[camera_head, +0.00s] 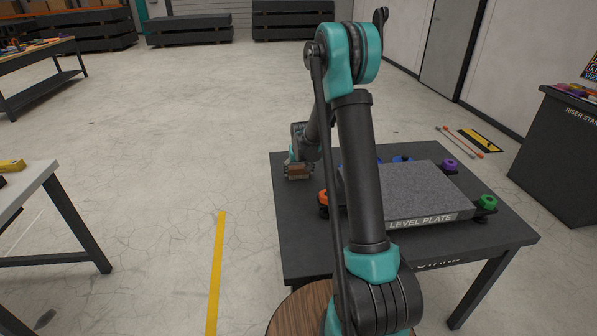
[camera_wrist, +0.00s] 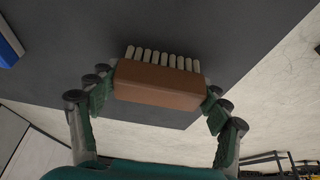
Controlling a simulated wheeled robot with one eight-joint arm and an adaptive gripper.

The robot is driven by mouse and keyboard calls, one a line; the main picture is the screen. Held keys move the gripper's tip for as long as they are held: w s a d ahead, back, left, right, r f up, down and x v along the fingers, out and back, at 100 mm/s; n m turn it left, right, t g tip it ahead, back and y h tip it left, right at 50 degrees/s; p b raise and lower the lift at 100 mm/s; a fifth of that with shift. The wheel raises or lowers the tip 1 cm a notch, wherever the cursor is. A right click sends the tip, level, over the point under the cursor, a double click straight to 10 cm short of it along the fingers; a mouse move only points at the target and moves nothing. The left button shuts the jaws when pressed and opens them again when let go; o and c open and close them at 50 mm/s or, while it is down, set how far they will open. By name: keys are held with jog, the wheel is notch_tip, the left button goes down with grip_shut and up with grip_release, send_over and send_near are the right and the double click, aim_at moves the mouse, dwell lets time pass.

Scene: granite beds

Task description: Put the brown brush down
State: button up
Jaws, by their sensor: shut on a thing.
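The brown brush (camera_head: 298,172) is a block with a row of pale bristles. It shows in the middle of the wrist view (camera_wrist: 160,86), between the two fingers of my gripper (camera_wrist: 157,98). The gripper is shut on the brush at its two ends. In the head view my gripper (camera_head: 297,163) is over the far left corner of the dark stand table (camera_head: 300,235). The dark tabletop is behind the bristles in the wrist view (camera_wrist: 215,40). I cannot tell whether the bristles touch it.
A grey granite plate (camera_head: 415,186) marked LEVEL PLATE takes up the table's middle and right. Orange (camera_head: 323,198), blue, purple (camera_head: 449,165) and green (camera_head: 488,202) knobs stand around it. My arm hides part of it. The table's front left is bare.

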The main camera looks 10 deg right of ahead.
jog(key=o, duration=1.1)
jog(key=shift+r, duration=0.1)
jog(key=v, duration=1.1)
jog(key=s+d+f, duration=0.1)
jog(key=s, duration=1.1)
jog(key=s+d+f, duration=0.1)
jog(key=s, duration=1.1)
jog(key=s+d+f, duration=0.1)
jog(key=s+d, duration=0.1)
jog(key=s, duration=0.9)
jog(key=shift+s, duration=0.4)
